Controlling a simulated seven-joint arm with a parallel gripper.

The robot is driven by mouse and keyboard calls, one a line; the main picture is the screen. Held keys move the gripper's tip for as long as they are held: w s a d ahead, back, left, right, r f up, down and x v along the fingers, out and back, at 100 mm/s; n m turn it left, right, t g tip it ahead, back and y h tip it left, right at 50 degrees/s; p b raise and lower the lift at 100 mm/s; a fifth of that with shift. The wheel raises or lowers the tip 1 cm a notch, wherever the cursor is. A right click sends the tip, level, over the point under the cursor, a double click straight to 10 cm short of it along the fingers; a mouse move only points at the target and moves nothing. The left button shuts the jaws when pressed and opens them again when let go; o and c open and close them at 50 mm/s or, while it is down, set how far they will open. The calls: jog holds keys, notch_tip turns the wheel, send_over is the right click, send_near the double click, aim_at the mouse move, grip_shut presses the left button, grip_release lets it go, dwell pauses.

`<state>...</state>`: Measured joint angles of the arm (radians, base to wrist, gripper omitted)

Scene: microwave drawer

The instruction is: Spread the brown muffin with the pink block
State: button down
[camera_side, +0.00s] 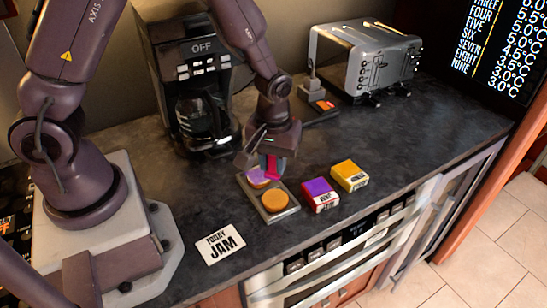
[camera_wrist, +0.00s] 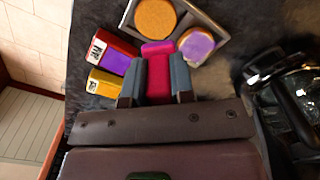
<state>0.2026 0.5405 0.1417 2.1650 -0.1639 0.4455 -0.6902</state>
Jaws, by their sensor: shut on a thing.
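My gripper (camera_side: 270,158) is shut on the pink block (camera_side: 272,168), which hangs above the back end of a grey tray (camera_side: 288,212). The wrist view shows the pink block (camera_wrist: 157,50) between the fingers of my gripper (camera_wrist: 157,75). The brown muffin (camera_side: 275,201) lies on the front half of the tray with a plain top. It also shows in the wrist view (camera_wrist: 155,18). A second muffin (camera_wrist: 196,46) with a purple patch on top lies on the tray's other half, partly behind the block in the side view. Whether the block touches it is unclear.
A purple-topped red block (camera_side: 320,194) and a yellow block (camera_side: 349,175) stand right of the tray. A white "TODAY JAM" card (camera_side: 220,243) lies in front. A coffee machine (camera_side: 190,75) and a silver toaster (camera_side: 365,60) stand behind. The counter's front edge is close.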

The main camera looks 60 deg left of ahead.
aim_at(278, 179)
jog(key=shift+f, duration=3.4)
jog(key=shift+d+r, duration=0.25)
jog(key=shift+d, duration=0.25)
jog(key=shift+d+f, duration=0.15)
jog(key=shift+d, duration=0.1)
jog(key=shift+a, duration=0.6)
jog(key=shift+d, duration=0.45)
jog(key=shift+a, duration=0.55)
jog(key=shift+d, duration=0.6)
jog(key=shift+a, duration=0.3)
jog(key=shift+a+f, duration=0.1)
jog(key=shift+a, duration=0.35)
jog(key=shift+w+d, duration=0.1)
jog(key=shift+d, duration=0.75)
jog(key=shift+r, duration=4.15)
